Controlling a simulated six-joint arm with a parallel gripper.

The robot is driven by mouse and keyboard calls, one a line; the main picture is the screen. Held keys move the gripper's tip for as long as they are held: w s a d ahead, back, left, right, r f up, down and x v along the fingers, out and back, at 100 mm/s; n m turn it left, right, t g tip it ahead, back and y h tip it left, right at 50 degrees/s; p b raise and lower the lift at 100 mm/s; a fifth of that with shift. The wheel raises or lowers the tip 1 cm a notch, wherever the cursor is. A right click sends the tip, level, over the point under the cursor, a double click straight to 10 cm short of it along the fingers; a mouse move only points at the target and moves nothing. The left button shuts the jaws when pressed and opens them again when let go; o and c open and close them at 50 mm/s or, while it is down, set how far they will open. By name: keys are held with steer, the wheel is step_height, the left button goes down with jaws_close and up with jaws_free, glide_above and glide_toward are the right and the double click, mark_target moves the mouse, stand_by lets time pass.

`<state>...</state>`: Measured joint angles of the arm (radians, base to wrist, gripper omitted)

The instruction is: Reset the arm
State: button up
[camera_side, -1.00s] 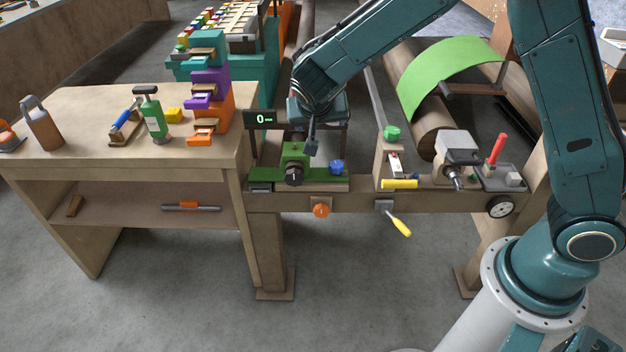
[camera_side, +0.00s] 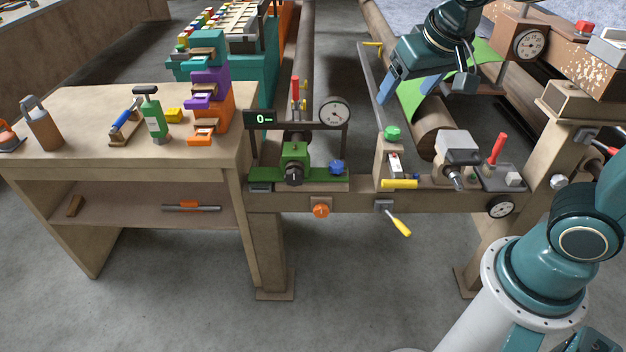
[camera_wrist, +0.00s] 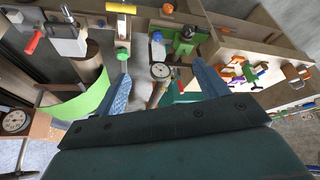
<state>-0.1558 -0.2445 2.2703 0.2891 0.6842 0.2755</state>
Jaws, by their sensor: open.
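My gripper (camera_side: 428,92) is open and empty, raised in the upper right of the side view, in front of the green felt sheet (camera_side: 411,98). Its two blue fingers are spread apart and touch nothing that I can see. In the wrist view the fingers of my gripper (camera_wrist: 160,72) are wide apart, with a round dial gauge (camera_wrist: 160,71) showing between them, farther off. The green felt (camera_wrist: 90,98) is at left there.
The beam (camera_side: 450,200) carries a grey motor-like block (camera_side: 457,147), a red-handled tool (camera_side: 497,150) and a yellow-handled lever (camera_side: 400,226). Rollers lie behind the beam.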

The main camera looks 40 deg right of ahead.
steer(key=s+a+r+n+y, duration=0.1)
steer(key=s+n, duration=0.3)
steer(key=s, duration=0.9)
steer(key=shift+s+a+t+y, duration=0.15)
steer(key=shift+s+t+y, duration=0.2)
steer(key=shift+y, duration=0.15)
